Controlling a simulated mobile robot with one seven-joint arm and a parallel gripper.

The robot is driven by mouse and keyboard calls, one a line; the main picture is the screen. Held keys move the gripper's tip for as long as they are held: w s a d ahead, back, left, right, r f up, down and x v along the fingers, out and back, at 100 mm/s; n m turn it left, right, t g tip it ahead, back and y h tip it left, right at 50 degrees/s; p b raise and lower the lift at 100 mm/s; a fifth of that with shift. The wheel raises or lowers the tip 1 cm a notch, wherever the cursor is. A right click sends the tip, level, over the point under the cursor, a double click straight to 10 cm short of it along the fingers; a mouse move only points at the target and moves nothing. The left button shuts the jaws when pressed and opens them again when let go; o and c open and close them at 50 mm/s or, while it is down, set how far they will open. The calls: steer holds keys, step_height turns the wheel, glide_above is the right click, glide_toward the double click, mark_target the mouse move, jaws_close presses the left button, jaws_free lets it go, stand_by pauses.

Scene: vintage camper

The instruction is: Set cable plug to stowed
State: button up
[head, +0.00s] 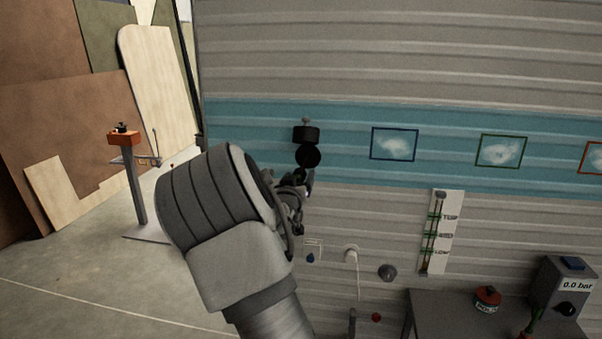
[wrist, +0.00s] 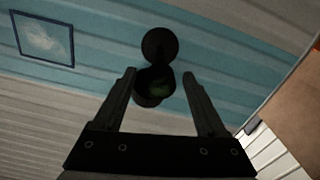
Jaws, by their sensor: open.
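A black fitting (head: 306,134), rounded and cylinder-like, sits on the blue band of the ribbed camper wall, with a round black disc (head: 308,156) just below it. I cannot tell whether either is the cable plug; no cable is clearly seen. My gripper (wrist: 159,74) is open, its two fingers spread on either side of the fitting in the picture. No contact shows. In the head view, my arm partly hides the gripper, just below the disc.
Framed pictures (head: 394,144) hang right of the fitting. A gauge board (head: 440,232), a white hook (head: 351,255) and a grey knob (head: 387,273) are lower on the wall. A dark table (head: 450,314) stands lower right. A post with an orange top (head: 124,139) stands left on open floor.

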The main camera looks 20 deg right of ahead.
mark_target(301, 172)
steer(key=shift+x, duration=1.85)
jaws_close()
